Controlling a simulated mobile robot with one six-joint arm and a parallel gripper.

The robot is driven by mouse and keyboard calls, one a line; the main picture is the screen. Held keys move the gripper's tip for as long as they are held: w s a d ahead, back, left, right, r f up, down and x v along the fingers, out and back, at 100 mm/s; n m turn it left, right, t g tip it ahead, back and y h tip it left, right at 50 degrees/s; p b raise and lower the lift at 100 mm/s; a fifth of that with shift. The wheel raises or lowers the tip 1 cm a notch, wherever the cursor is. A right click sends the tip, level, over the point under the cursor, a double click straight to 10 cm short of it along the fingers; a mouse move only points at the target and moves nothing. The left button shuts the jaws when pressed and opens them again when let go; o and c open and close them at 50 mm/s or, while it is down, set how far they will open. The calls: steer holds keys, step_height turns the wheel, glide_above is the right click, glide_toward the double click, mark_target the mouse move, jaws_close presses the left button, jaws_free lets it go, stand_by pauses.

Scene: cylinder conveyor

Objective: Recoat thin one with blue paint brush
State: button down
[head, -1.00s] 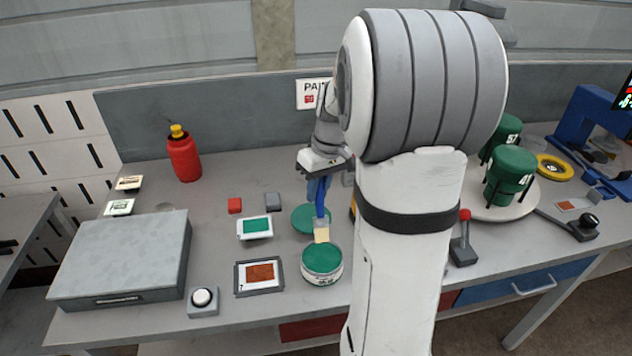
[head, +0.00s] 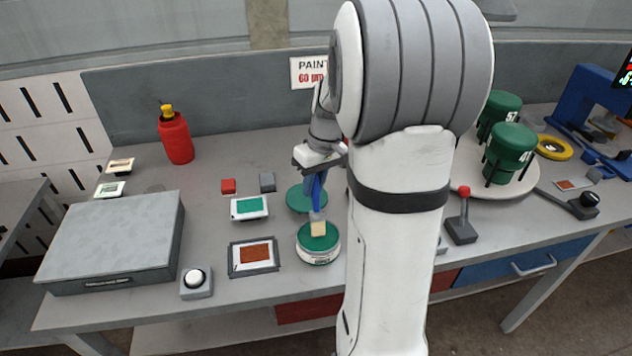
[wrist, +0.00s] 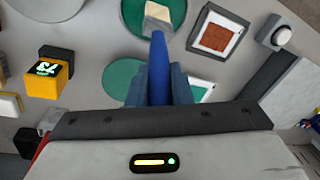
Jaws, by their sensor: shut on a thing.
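My gripper (head: 314,178) is shut on the blue-handled paint brush (head: 316,193), which points downward. In the wrist view the blue handle (wrist: 158,62) sits between the fingers. Its pale bristles (head: 318,228) are over the green paint in the open can (head: 319,257); whether they touch the paint I cannot tell. Two green cylinders, marked 57 (head: 498,110) and 41 (head: 512,148), stand upright on a round pale turntable (head: 470,183) at right, partly behind my arm. Which is thin does not show.
A green disc (head: 303,199) lies behind the can. A green card (head: 249,207) and a framed brown card (head: 252,254) lie to its left. A red bottle (head: 175,138) and a grey box (head: 115,240) stand further left. A red-knobbed lever (head: 462,220) stands before the turntable.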

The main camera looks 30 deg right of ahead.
steer(key=shift+s+f+b, duration=0.1)
steer(key=shift+f+b, duration=0.35)
steer(key=shift+f, duration=0.15)
stand_by(1.6)
steer(key=shift+r+p, duration=2.5)
steer(key=shift+r, duration=1.15)
steer(key=shift+f, duration=0.1)
